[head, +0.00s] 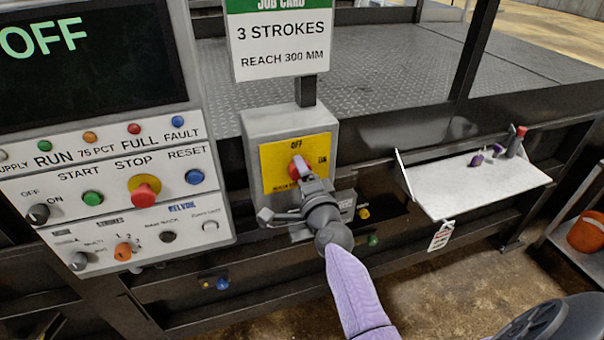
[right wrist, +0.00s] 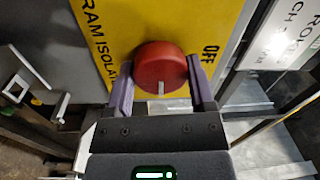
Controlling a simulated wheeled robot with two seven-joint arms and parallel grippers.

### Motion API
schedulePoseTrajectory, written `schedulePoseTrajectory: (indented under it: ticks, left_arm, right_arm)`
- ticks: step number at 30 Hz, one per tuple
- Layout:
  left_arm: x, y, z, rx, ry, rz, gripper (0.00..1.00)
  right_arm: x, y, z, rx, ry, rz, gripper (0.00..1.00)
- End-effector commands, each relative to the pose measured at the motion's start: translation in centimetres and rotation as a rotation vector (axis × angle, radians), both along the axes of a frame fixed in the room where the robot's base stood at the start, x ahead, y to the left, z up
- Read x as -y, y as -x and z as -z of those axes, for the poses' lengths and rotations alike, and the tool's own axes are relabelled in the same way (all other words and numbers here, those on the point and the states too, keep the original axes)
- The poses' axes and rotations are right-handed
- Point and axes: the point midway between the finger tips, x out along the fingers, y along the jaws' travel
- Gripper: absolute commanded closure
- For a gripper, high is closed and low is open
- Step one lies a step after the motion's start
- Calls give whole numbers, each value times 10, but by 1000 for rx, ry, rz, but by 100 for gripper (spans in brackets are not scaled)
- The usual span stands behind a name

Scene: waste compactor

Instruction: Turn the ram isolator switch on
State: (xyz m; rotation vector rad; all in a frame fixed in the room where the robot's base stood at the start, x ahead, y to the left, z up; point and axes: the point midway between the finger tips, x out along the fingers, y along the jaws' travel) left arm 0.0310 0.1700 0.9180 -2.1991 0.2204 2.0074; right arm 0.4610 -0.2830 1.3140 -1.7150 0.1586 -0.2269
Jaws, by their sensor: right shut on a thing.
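The ram isolator switch is a red round knob (right wrist: 160,68) on a yellow plate (head: 272,163). The plate is on a grey box below the job card sign. My right gripper (head: 301,175) reaches it from the front and is shut on the knob, with a purple finger on each side in the right wrist view (right wrist: 159,92). A pale mark on the knob points down in that view, while the OFF lettering (right wrist: 209,53) lies to the right. In the head view OFF is above the knob and a small blurred label is at its right. My left gripper is not in view.
A control panel (head: 110,190) with buttons and knobs stands left, under a dark display (head: 85,50) reading OFF. A pale shelf (head: 470,186) with small items juts out at right. An orange bucket (head: 588,232) is at far right. Open floor lies below the shelf.

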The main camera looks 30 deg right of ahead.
Motion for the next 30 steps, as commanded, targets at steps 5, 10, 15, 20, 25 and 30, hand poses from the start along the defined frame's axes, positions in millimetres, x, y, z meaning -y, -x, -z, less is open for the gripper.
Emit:
schedulePoseTrajectory:
  ticks: [5,10,15,20,25,30]
  left_arm:
    - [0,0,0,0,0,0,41]
    - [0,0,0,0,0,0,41]
    - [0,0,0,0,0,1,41]
    - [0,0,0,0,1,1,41]
    - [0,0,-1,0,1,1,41]
    - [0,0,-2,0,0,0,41]
  right_arm:
    - [0,0,1,0,-7,0,89]
    - [0,0,1,0,-7,0,89]
    - [0,0,1,0,-6,0,3]
    - [0,0,0,0,-5,0,0]
    - [-2,7,1,0,-5,0,0]
    - [-11,42,5,-3,-7,-1,0]
